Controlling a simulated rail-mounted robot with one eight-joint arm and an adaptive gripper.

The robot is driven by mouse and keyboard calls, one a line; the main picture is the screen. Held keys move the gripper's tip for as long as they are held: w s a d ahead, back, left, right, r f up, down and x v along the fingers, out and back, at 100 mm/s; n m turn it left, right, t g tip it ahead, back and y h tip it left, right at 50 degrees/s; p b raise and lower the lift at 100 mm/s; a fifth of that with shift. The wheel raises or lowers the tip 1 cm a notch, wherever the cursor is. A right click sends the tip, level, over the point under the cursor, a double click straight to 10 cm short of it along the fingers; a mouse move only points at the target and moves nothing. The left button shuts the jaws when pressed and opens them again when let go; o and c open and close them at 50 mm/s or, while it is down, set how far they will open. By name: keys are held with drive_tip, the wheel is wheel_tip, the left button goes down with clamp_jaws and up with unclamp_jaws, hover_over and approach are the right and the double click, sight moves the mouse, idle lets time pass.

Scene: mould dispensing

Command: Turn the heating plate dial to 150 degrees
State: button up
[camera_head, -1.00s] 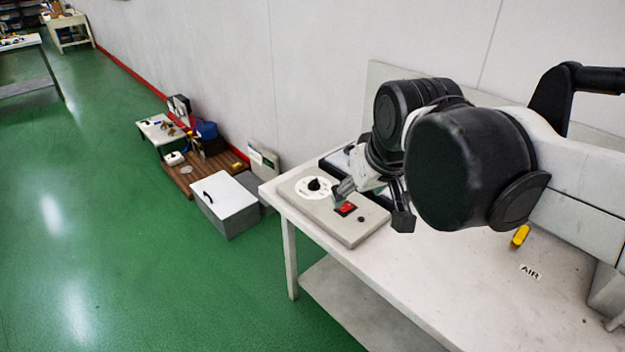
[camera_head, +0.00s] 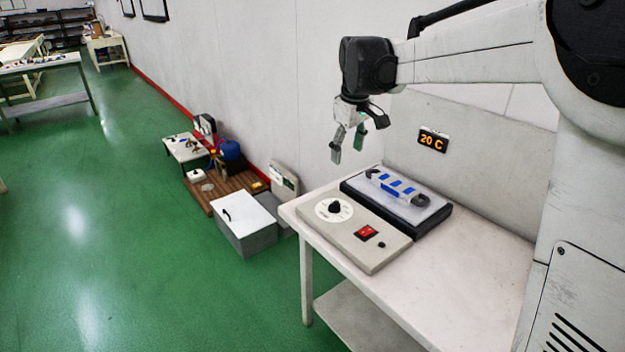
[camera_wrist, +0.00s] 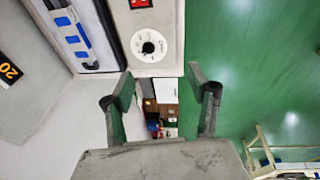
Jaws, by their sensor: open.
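The heating plate control box (camera_head: 376,250) is a beige panel on the white table. It carries a black dial (camera_head: 335,208) on a white round scale and a red switch (camera_head: 368,232). The dial (camera_wrist: 148,47) also shows in the wrist view, near the top middle; its setting is too small to read. My gripper (camera_head: 348,156) is open and empty, raised above and behind the dial, apart from it. In the wrist view its two fingers (camera_wrist: 162,86) stand wide apart below the dial. A display (camera_head: 433,139) on the back panel reads 20 C.
Behind the control box, a dark-based plate (camera_head: 432,216) bears a grey mould with blue marks (camera_head: 396,186). The table's right part (camera_head: 460,270) is bare. A white-topped grey box (camera_head: 240,218) stands on the green floor at left.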

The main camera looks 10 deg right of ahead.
drive_tip(key=w+f+n+g, duration=0.1)
drive_tip(key=w+f+n, duration=0.1)
drive_tip(key=w+f, duration=0.55)
drive_tip(key=n+g+b, duration=0.1)
hover_over(334, 202)
wheel_tip(334, 202, down, 6)
wheel_tip(334, 202, down, 14)
drive_tip(key=shift+r, duration=0.15)
drive_tip(key=shift+b, duration=0.3)
drive_tip(key=c, duration=1.1)
